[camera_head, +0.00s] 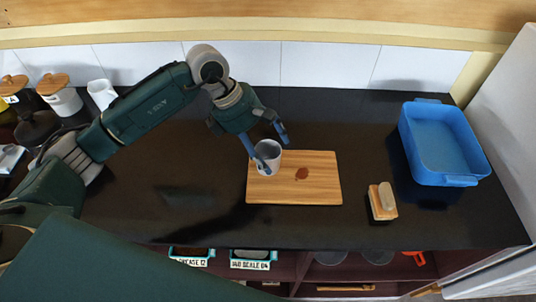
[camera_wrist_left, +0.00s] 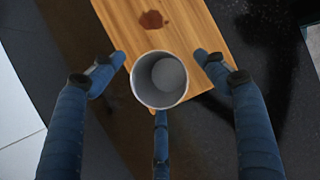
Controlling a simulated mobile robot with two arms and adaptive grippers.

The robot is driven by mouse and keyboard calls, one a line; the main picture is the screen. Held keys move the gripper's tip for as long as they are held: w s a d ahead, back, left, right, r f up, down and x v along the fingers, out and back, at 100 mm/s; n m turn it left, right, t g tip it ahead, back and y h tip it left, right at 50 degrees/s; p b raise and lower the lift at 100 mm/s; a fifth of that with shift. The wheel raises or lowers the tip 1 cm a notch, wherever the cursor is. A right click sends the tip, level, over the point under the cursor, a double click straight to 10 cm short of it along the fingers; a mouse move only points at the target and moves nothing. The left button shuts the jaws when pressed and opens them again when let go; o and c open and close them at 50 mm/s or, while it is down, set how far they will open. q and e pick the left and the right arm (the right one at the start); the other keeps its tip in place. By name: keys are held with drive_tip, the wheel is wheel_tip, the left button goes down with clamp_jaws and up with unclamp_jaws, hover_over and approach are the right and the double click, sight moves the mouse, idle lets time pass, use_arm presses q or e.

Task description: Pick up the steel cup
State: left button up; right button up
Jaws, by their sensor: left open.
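The steel cup (camera_head: 268,156) is a pale grey cup standing upright at the left end of a wooden cutting board (camera_head: 312,190). My left gripper (camera_head: 270,148) is open and hangs over the cup from behind it, with blue fingers around it. In the left wrist view the empty cup (camera_wrist_left: 160,80) shows from above, its mouth facing the camera. In that view two fingers of the left gripper (camera_wrist_left: 160,85) are at its left and right, apart from it, and a third is just below its rim. My right gripper is not in view.
A blue tray (camera_head: 445,142) stands at the right, with a wood-backed brush or block (camera_head: 382,201) in front of it. Lidded jars (camera_head: 60,95) and a white cup (camera_head: 102,94) stand at the back left. The dark counter right of the board is mostly clear. Labelled bins (camera_head: 252,258) sit below.

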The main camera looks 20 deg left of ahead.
use_arm(q)
drive_tip(key=shift+w+d+f, duration=0.1)
drive_tip(key=shift+d+f, duration=0.15)
drive_tip(key=shift+f, duration=0.4)
drive_tip(key=c, duration=1.1)
drive_tip(key=shift+c, duration=0.3)
drive_tip(key=shift+r, duration=0.15)
